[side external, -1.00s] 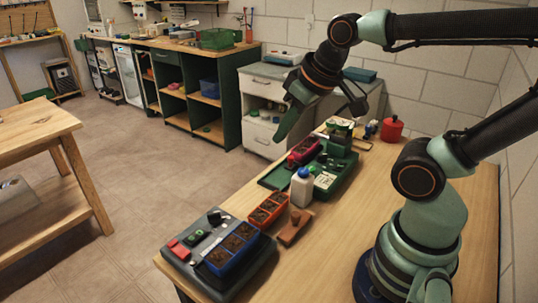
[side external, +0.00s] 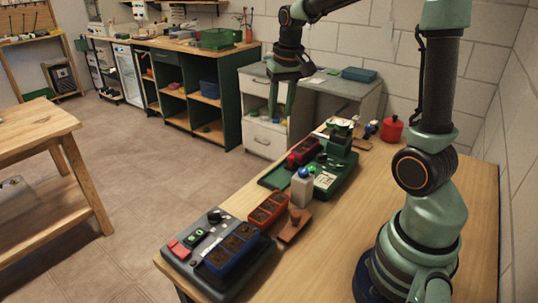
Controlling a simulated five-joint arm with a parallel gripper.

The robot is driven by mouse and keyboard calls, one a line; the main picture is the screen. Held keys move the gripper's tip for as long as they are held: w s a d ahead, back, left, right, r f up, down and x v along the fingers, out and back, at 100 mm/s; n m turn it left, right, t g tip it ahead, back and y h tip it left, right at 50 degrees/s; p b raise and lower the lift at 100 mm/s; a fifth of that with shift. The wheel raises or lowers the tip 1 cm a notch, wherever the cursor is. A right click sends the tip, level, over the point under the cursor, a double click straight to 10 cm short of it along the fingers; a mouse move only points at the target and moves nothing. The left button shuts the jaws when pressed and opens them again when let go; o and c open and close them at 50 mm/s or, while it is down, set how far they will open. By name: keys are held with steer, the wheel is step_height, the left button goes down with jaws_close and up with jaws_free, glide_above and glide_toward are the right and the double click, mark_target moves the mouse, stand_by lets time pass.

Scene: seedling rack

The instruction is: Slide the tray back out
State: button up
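A red tray (side external: 303,151) sits at the green station (side external: 342,180) towards the back of the bench, on its left side. An orange-red tray with soil cells (side external: 268,209) lies on the bench in front of it. A blue tray with soil cells (side external: 232,248) rests on the grey device (side external: 190,256) at the near left. I cannot tell which tray the task means. My gripper (side external: 278,118) hangs with its green fingers pointing down, and looks raised above and apart from the trays. It holds nothing I can see. Its finger gap is unclear from this side.
A white bottle with a blue cap (side external: 301,190) stands between the station and the orange-red tray. A brown piece (side external: 294,227) lies beside that tray. A red pot (side external: 392,129) stands at the back. The bench's right side (side external: 345,235) is mostly clear.

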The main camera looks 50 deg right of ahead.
mark_target(291, 156)
steer(key=w+d+f+m+g, duration=0.2)
steer(key=d+f+m, duration=0.1)
steer(key=d+f, duration=0.5)
steer(key=shift+y, duration=0.3)
steer(key=f, duration=0.7)
steer(key=d+f, duration=0.1)
steer(key=f, duration=0.2)
steer(key=shift+s+f, duration=0.1)
steer(key=shift+f, duration=0.3)
jaws_close()
stand_by(0.4)
